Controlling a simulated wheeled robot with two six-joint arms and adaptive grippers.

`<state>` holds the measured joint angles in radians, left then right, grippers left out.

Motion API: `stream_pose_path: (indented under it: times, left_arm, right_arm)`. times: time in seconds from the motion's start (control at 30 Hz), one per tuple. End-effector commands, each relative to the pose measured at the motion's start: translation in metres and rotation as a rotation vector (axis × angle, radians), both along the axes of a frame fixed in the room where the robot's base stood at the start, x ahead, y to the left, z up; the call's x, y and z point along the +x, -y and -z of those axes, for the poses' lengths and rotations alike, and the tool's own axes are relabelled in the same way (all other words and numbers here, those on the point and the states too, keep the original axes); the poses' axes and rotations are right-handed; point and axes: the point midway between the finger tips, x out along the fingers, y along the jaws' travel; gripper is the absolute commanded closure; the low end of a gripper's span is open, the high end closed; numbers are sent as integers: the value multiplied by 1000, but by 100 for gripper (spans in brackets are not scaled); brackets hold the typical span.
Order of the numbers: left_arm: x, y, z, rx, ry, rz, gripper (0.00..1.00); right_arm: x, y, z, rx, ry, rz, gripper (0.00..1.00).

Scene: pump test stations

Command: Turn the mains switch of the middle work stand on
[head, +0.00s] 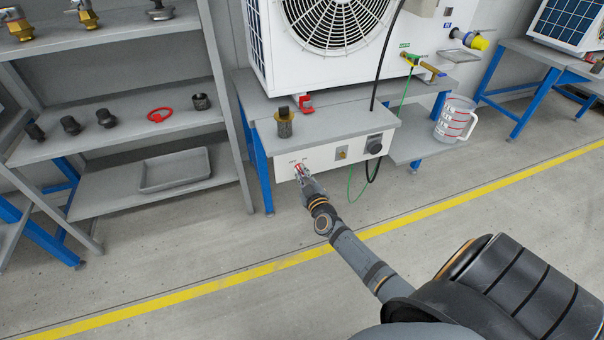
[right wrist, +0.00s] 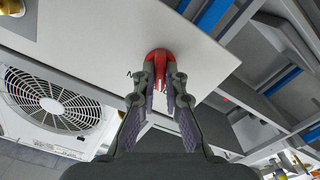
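The middle work stand (head: 330,125) carries a white box with a front panel (head: 325,158). The red mains switch (head: 298,169) is at the panel's left end. My right gripper (head: 302,174) is at the switch and partly hides it. In the right wrist view the red switch (right wrist: 159,54) is between my two fingertips (right wrist: 160,82), which close on its sides. Its exact turn position and the small marks beside it are too small to read. My left gripper is not in view.
A heat pump unit (head: 275,65) stands on the bench above the panel. A brass fitting (head: 284,124) stands on the box's top. A black cable and green hose hang right, near a measuring jug (head: 454,118). A grey shelf (head: 190,172) stands left. The floor in front is clear.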

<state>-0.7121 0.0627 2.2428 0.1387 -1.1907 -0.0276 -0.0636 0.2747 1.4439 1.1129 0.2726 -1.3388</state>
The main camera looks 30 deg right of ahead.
Motion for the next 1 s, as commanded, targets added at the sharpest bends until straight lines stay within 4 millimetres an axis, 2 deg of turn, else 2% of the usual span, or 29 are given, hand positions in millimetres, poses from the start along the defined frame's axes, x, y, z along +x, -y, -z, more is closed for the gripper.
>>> stream_pose_path:
  times: [0.47, 0.67, 1.0]
  left_arm:
    - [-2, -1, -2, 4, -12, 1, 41]
    - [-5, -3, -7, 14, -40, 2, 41]
    - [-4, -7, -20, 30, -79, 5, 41]
  right_arm:
    - [0, 0, -1, 53, 12, -1, 100]
    - [0, 0, -1, 177, 40, 0, 100]
    - [-1, 2, -1, 483, 114, 0, 100]
